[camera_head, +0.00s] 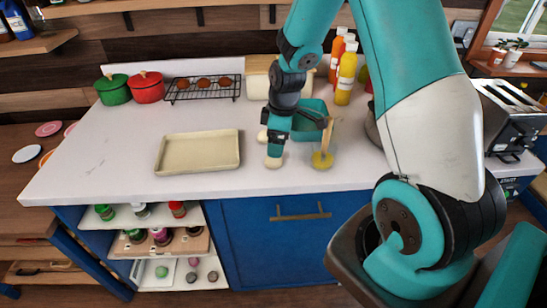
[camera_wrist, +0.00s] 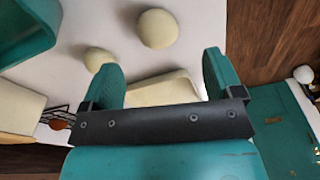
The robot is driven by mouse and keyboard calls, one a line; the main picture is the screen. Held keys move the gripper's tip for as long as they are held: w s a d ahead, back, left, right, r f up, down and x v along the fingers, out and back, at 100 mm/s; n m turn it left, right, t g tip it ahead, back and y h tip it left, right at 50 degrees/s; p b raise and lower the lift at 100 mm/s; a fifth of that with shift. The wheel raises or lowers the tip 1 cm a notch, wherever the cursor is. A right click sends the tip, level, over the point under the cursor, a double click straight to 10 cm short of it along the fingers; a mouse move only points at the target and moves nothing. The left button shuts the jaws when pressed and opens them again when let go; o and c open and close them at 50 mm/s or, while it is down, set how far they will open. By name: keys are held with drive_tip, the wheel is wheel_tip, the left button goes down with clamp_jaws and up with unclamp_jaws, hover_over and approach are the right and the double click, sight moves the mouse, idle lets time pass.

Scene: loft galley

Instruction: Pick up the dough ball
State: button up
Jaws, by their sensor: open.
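Two pale dough balls lie on the white counter. One ball (camera_head: 273,162) is just below my gripper (camera_head: 277,148) in the head view, and the other (camera_head: 262,136) is slightly behind and to the left, partly hidden by my gripper. The wrist view shows a larger-looking ball (camera_wrist: 157,28) beyond the fingertips and a smaller-looking ball (camera_wrist: 98,59) beside the tip of the left finger. My gripper (camera_wrist: 160,62) points down over the counter, with its fingers apart and nothing between them. I cannot tell whether it touches a ball.
A beige tray (camera_head: 198,153) lies to the left. A teal bin (camera_head: 311,121) stands close behind to the right, and a small yellow container (camera_head: 322,160) with a wooden-handled tool is on the right. Bottles (camera_head: 345,78), pots (camera_head: 147,87) and a rack (camera_head: 203,89) line the back.

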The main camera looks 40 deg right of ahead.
sight(274, 160)
drive_tip(key=shift+w+a+f+p, duration=0.15)
drive_tip(key=shift+f+p, duration=0.4)
drive_tip(key=shift+f, duration=1.2)
drive_tip(key=shift+w+f+p, duration=0.2)
drive_tip(key=shift+f+p, duration=0.35)
drive_tip(key=shift+f, duration=1.15)
drive_tip(key=c, duration=1)
